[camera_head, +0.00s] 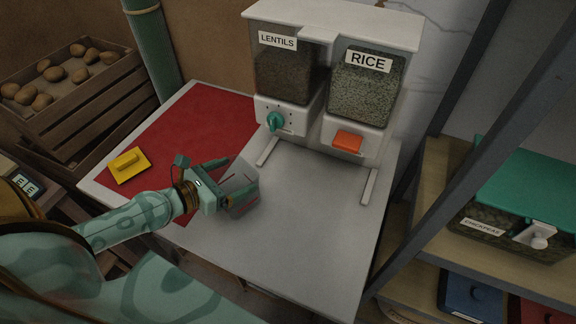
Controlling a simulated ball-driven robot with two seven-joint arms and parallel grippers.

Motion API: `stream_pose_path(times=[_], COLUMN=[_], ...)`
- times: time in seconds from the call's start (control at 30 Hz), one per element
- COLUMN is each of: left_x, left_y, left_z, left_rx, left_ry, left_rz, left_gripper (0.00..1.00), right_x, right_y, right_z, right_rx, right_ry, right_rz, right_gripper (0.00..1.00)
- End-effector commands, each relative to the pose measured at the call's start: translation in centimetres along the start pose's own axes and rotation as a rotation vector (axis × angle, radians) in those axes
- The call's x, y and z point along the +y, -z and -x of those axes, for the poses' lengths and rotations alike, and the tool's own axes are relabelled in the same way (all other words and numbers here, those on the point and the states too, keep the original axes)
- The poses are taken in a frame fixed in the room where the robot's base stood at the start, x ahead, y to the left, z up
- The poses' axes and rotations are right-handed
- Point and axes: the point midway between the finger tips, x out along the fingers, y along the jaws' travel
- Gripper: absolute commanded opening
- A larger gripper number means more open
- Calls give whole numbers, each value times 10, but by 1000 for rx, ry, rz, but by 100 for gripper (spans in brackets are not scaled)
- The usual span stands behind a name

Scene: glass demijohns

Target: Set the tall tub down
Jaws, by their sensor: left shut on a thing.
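The tall tub (246,172) is a clear, see-through vessel near the middle of the view. My left gripper (231,184) reaches in from the left and is shut on it, one finger on its far side and one on its near side. The tub is over the right edge of the red mat (205,125), where the bare grey tabletop (262,235) begins. I cannot tell whether its base touches the table. Its lower part is partly hidden by the gripper. My right gripper is not in view.
The lentils dispenser (285,75) and rice dispenser (365,90) stand at the table's back. A yellow lid (128,165) lies on the mat's left. A potato crate (85,105) is at left; a shelf with a chickpeas bin (510,235) is at right. The front tabletop is clear.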

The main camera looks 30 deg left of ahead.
Motion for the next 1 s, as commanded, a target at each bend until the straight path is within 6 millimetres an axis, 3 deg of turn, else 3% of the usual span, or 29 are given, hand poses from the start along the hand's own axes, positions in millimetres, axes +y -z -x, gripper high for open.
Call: stream_pose_path(times=[0.27,0.53,0.8,1.0], left_x=[3,2,2,2], left_y=[-7,-28,-37,-41], left_z=[-7,-59,-108,-130], left_rx=[-5,-8,-4,0], left_ry=[-6,-3,-2,-1], left_rz=[2,1,1,0], left_gripper=[56,56,56,56], right_x=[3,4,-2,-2], right_y=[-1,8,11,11], right_z=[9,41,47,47], right_rx=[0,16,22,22], right_ry=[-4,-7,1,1], right_rz=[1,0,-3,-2], right_gripper=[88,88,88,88])
